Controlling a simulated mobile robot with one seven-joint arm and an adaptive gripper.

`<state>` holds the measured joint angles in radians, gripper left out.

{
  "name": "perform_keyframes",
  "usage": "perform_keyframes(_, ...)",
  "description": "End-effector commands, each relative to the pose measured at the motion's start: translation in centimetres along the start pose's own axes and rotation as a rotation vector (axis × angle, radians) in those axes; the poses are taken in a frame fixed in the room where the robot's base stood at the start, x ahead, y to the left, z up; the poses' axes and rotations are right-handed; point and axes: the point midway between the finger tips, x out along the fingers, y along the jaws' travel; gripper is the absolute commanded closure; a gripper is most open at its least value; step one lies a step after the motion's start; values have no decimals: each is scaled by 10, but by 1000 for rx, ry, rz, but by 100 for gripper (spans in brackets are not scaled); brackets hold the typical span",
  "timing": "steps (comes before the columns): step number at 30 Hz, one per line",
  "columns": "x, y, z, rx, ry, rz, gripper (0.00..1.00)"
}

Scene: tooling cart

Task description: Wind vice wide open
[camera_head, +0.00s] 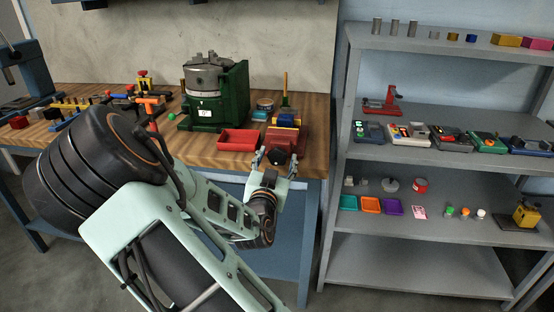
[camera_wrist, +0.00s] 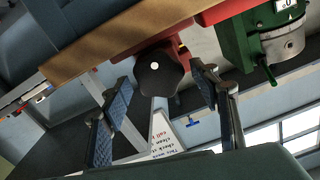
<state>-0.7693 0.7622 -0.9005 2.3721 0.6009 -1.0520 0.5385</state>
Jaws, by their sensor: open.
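The vice (camera_head: 287,136) is red and stands at the right front corner of the wooden bench. A yellow and blue block (camera_head: 286,121) shows at its top. A dark, faceted knob with a white dot (camera_wrist: 160,72) sits at the vice's front end in the wrist view; red vice body (camera_wrist: 160,45) shows behind it. My gripper (camera_head: 277,158) is at the front of the vice in the head view. In the wrist view its two fingers (camera_wrist: 160,78) are open on either side of the knob, with gaps visible. The jaw opening is too small to judge.
A red tray (camera_head: 238,140) lies just left of the vice. A green machine with a grey chuck (camera_head: 215,95) stands behind it. The bench's front edge (camera_wrist: 100,50) runs close by my gripper. A grey shelf unit (camera_head: 335,170) stands to the right.

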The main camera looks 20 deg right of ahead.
Motion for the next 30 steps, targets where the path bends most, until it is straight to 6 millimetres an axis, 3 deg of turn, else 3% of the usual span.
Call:
perform_keyframes(3,0,0,0,0,0,0,46)
perform_keyframes(14,0,0,0,0,0,0,86)
perform_keyframes(23,0,0,0,-35,0,0,86)
perform_keyframes(30,0,-1,-1,-170,0,0,86)
